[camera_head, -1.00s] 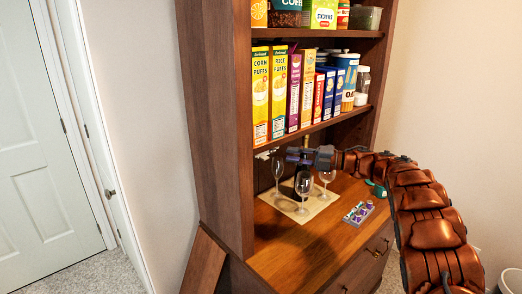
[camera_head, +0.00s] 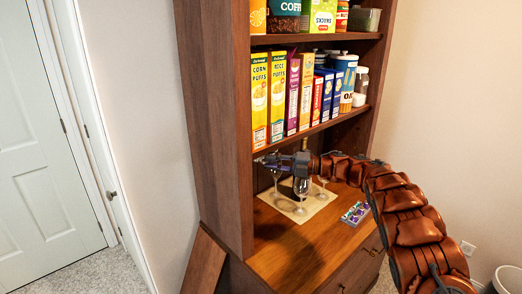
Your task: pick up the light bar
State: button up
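A small pale piece (camera_head: 259,159), which may be an end of the light bar, shows just under the middle shelf's left end, beside the hutch's left side panel. The rest of it is hidden or too small to make out. My gripper (camera_head: 273,160) is right by it, under the shelf and above the wine glasses, pointing left. The fingers are small and dark, so I cannot tell whether they are open, shut or touching the pale piece.
Cereal boxes (camera_head: 277,95) and jars line the shelf (camera_head: 300,136) just above my gripper. Wine glasses (camera_head: 301,190) and a dark bottle stand on a mat (camera_head: 283,206) below.

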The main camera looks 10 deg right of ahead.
jog(key=shift+w+a, duration=0.15)
jog(key=shift+a, duration=0.25)
grip_shut()
jog(key=shift+r+b, duration=0.1)
jog(key=shift+b, duration=0.45)
jog(key=shift+d+r, duration=0.15)
jog(key=s+d+b, duration=0.3)
jog(key=s+d, duration=0.1)
jog(key=s, duration=0.3)
jog(key=s+d+b, duration=0.3)
jog(key=s+d, duration=0.1)
jog(key=s, duration=0.4)
jog(key=shift+d, duration=0.3)
jog(key=shift+a, duration=0.1)
jog(key=w+a, duration=0.3)
jog(key=w, duration=0.3)
jog(key=shift+a, duration=0.25)
dwell(0.9)
